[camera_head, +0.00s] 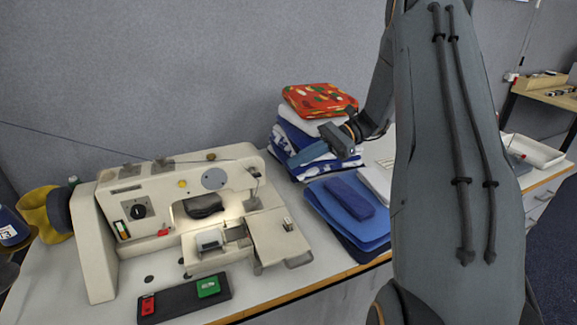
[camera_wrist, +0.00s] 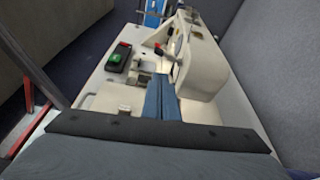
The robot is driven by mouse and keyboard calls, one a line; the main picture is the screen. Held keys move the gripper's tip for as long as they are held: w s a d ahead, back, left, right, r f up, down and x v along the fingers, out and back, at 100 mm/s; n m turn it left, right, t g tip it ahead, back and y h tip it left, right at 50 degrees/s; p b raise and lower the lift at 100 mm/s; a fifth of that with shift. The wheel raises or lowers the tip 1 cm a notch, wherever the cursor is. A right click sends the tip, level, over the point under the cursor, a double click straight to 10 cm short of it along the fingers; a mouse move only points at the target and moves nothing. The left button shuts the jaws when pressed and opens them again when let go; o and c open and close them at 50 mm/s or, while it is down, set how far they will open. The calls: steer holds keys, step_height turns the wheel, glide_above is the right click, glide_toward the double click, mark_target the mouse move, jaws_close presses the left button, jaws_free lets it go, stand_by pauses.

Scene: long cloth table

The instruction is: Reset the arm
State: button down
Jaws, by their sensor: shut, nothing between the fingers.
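My arm comes down large and grey on the right of the head view and bends back toward the wall. My gripper (camera_head: 295,160) points left, in front of a stack of folded cloths. In the wrist view my gripper (camera_wrist: 161,84) shows two blue fingers pressed together with nothing between them. They point toward a cream sewing machine (camera_head: 115,195), which also shows in the wrist view (camera_wrist: 205,85). In the head view the gripper is right of the machine and above the table.
The cloth stack (camera_head: 320,102) has an orange patterned piece on top. Blue folded cloths (camera_head: 335,222) lie in front of it. A black switch box (camera_head: 183,300) with red and green buttons lies at the table's front. A white tray (camera_head: 537,150) is at the right.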

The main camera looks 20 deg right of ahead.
steer(key=shift+d+r, duration=0.15)
steer(key=shift+d, duration=0.15)
steer(key=s+a+f+n+h, duration=0.1)
steer(key=s+a+n+h, duration=0.2)
steer(key=s+n+h, duration=0.1)
steer(key=s+a+f+n+h, duration=0.1)
steer(key=s+a+n+h, duration=0.3)
steer(key=s+n, duration=0.3)
steer(key=s+a+f+n+t+h, duration=0.1)
steer(key=s+a+f+n+h, duration=0.1)
steer(key=s+n+h, duration=0.4)
steer(key=shift+s+a, duration=0.75)
steer(key=shift+s, duration=0.9)
stand_by(0.5)
